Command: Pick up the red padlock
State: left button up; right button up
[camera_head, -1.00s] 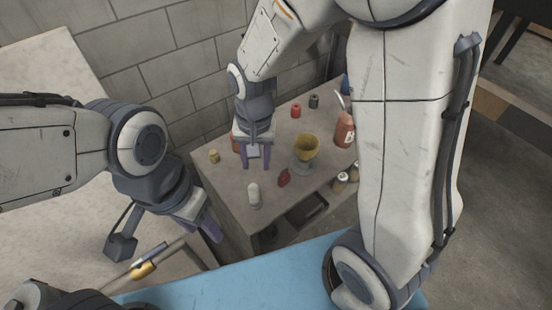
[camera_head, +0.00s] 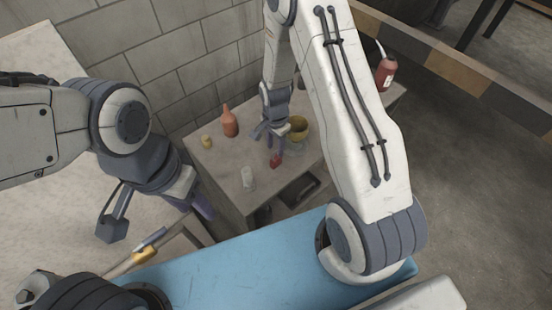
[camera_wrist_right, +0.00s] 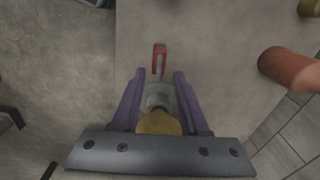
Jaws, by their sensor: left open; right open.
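The red padlock (camera_head: 275,160) lies on the low table near its front edge. In the right wrist view the padlock (camera_wrist_right: 160,50) shows as a red U-shape just beyond the fingertips. My right gripper (camera_head: 269,139) is open and sits close above and behind the padlock, apart from it. In its wrist view a pale grey and yellow shape (camera_wrist_right: 158,123) shows between the purple fingers, apparently the yellow goblet. My left gripper (camera_head: 200,205) is open, far to the left of the padlock.
The yellow goblet (camera_head: 299,126) stands right behind the padlock. A white bottle (camera_head: 247,178) stands to its left. An orange bottle (camera_head: 228,122) and a small yellow can (camera_head: 206,141) stand further left. A red bottle (camera_head: 384,74) is at the far right. A brick wall is behind.

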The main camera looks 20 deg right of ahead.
aim_at(276, 151)
jog(key=shift+f, duration=1.8)
grip_shut()
